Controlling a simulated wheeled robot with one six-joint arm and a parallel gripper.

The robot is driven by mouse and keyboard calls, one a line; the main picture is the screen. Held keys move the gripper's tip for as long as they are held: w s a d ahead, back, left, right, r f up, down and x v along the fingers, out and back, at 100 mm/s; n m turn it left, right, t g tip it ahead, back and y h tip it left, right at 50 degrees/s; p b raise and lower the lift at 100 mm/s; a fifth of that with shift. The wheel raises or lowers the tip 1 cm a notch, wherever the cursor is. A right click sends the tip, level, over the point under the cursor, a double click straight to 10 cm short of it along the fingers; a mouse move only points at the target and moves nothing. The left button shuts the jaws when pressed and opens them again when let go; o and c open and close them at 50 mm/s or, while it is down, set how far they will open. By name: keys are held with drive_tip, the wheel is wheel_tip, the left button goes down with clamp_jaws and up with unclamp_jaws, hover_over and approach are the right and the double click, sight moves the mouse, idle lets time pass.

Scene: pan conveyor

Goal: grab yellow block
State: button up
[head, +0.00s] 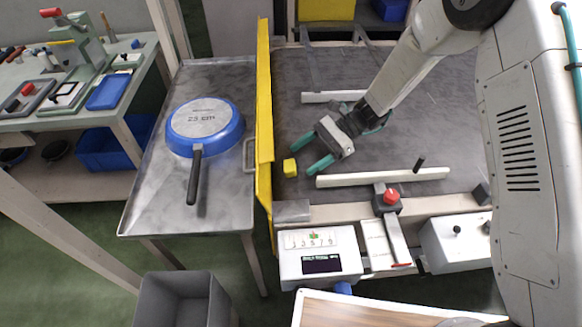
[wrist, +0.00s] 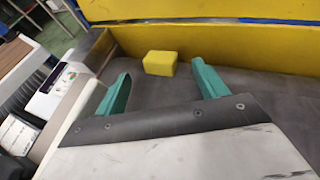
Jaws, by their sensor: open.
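The yellow block (head: 290,167) is a small cube on the dark grey conveyor surface, near the yellow side wall. My gripper (head: 308,159) is to the right of it in the head view, with its green fingers spread. In the wrist view the yellow block (wrist: 160,63) sits just beyond the fingertips and between their lines. My gripper (wrist: 163,78) is open and empty. The block appears apart from both fingers and is fully visible there.
A yellow wall (head: 264,120) borders the conveyor (head: 440,100) on the left. White rails (head: 385,177) lie on the conveyor. A blue pan (head: 205,122) rests upside down on a metal table (head: 160,215). A control box (head: 320,258) stands at the conveyor's front edge.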

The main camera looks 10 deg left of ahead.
sight(295, 163)
drive_tip(key=x, duration=0.4)
drive_tip(key=shift+a+r, duration=0.1)
drive_tip(key=shift+r, duration=0.05)
drive_tip(key=c, duration=1)
drive_tip(key=shift+r, duration=0.15)
